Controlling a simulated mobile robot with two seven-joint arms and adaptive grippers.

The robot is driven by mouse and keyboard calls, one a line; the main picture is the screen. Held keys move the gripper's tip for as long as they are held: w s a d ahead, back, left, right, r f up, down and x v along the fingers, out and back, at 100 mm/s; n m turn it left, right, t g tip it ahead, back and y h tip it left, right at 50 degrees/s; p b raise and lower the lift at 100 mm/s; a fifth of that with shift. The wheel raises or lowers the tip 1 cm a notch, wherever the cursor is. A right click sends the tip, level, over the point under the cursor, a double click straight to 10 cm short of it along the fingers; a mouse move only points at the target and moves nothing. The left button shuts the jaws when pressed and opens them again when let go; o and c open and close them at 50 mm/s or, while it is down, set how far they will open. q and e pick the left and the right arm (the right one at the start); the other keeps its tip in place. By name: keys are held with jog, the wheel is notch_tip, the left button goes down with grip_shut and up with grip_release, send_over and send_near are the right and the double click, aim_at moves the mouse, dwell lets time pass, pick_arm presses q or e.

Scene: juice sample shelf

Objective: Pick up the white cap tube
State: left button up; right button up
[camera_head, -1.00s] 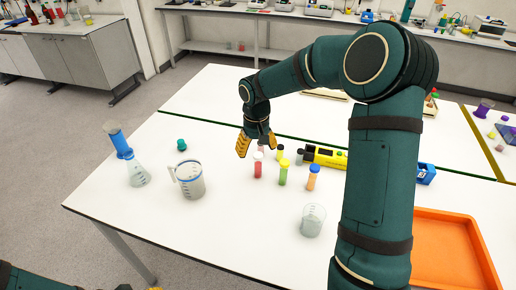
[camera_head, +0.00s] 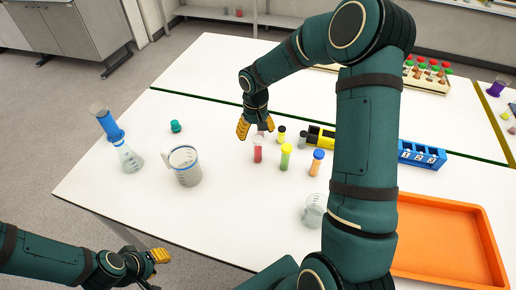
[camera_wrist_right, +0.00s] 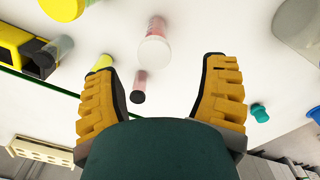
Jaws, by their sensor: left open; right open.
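The white cap tube (camera_head: 258,150), with a red body, stands on the white table below my right gripper (camera_head: 256,127). My right gripper is open and empty. In the right wrist view, the white cap tube (camera_wrist_right: 154,48) lies beyond the gap between the open fingers (camera_wrist_right: 160,98), with space around it. A pinkish tube with a dark cap (camera_wrist_right: 138,93) shows nearer, between the fingertips. My left gripper (camera_head: 153,262) is open and empty at the lower left, off the table's front edge.
Green (camera_head: 286,157) and orange (camera_head: 317,163) tubes stand close by, right of the white cap tube. A beaker (camera_head: 314,212), a jug (camera_head: 185,168), a flask (camera_head: 128,158), a blue rack (camera_head: 423,154) and an orange tray (camera_head: 440,245) are around. The table's left front is clear.

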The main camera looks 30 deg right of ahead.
aim_at(258, 139)
jog(key=shift+s+d+f, duration=0.1)
jog(key=shift+s+f, duration=0.1)
jog(key=shift+f, duration=1.3)
jog(key=shift+s+d+f, duration=0.1)
jog(key=shift+s+f, duration=0.1)
jog(key=shift+f, duration=1.3)
grip_shut()
